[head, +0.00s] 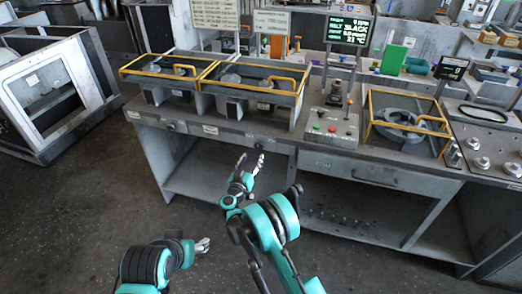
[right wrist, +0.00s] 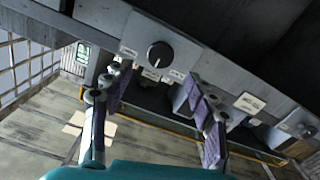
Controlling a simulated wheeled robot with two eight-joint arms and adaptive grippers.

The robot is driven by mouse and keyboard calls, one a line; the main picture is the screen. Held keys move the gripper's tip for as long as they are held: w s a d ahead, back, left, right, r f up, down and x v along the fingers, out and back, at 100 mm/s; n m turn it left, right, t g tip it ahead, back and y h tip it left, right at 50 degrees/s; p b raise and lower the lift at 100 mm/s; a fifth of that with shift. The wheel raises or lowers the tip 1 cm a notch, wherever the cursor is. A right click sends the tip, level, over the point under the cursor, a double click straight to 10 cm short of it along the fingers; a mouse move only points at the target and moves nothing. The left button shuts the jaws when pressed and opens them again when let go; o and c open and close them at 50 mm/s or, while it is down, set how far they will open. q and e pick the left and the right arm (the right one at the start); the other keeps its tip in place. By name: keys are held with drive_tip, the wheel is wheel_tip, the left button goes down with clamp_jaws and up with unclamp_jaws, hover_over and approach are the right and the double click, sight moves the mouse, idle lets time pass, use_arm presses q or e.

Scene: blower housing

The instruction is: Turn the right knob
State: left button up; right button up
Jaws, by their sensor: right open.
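The right knob (right wrist: 160,55) is a round black knob on a light plate on the bench's front edge. In the right wrist view it lies just beyond and between the fingers of my right gripper (right wrist: 157,82), apart from them. The right gripper (head: 251,158) is open and empty, just in front of the bench edge in the head view. Another knob (right wrist: 305,130) shows at the right of the wrist view. My left gripper (head: 203,244) is low in front of the bench, away from the knobs; its jaw opening is unclear.
The grey bench (head: 325,165) carries two yellow-framed units (head: 255,77), a control box (head: 331,127) with buttons, and another yellow-framed unit (head: 408,122). A grey open cabinet (head: 55,90) stands at left. The floor (head: 75,215) before the bench is clear.

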sight(258, 146)
drive_tip(key=b+x, duration=0.1)
drive_tip(key=x, duration=0.4)
drive_tip(key=shift+w+d+f+b, duration=0.1)
drive_tip(key=shift+w+d+b, duration=0.05)
drive_tip(key=shift+w+b, duration=0.15)
drive_tip(key=shift+w+d, duration=0.2)
drive_tip(key=shift+w, duration=0.5)
drive_tip(key=c, duration=1.2)
